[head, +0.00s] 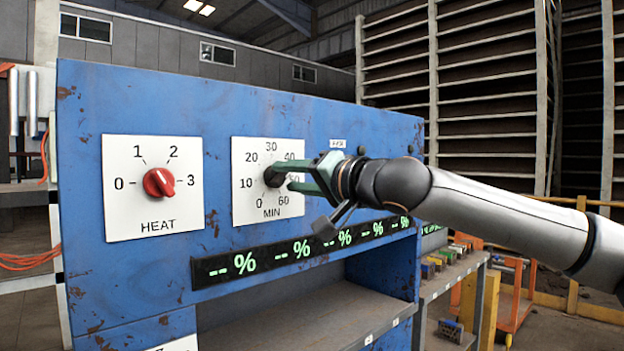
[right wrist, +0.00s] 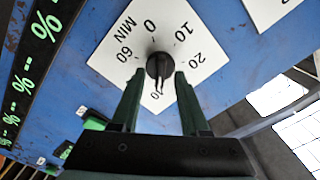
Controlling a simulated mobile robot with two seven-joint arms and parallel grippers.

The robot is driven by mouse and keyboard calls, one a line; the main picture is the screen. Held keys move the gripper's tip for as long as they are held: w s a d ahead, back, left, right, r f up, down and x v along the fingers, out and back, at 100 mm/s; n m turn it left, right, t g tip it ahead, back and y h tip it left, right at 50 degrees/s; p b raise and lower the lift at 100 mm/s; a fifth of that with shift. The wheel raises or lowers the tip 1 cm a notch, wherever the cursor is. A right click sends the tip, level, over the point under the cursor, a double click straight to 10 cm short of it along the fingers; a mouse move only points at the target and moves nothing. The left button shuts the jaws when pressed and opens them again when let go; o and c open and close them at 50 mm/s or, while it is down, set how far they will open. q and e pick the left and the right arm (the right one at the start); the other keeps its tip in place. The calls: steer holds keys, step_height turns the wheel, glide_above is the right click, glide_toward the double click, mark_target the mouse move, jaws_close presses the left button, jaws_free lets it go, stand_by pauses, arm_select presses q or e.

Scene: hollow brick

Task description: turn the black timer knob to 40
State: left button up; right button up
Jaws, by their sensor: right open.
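The black timer knob (head: 273,177) sits in the middle of the white MIN dial plate (head: 240,213), marked 0 to 60, on the blue panel. My right gripper (head: 285,175) comes in from the right, with its green fingers at the knob. In the right wrist view, the knob (right wrist: 159,66) lies between the tips of the open right gripper (right wrist: 158,76), with a small gap on each side. The knob's narrow end points down between the fingers, toward a partly covered number; the exact reading is unclear. The fingers hide some numbers. My left gripper is out of view.
A red HEAT knob (head: 159,182) on its own white plate is left of the timer. A black display strip (head: 262,258) with green signs runs below the dials, above an open shelf bay (head: 300,312). Slatted racks (head: 470,90) stand behind at right.

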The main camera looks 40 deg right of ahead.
steer(key=s, duration=1.2)
steer(key=shift+d, duration=0.45)
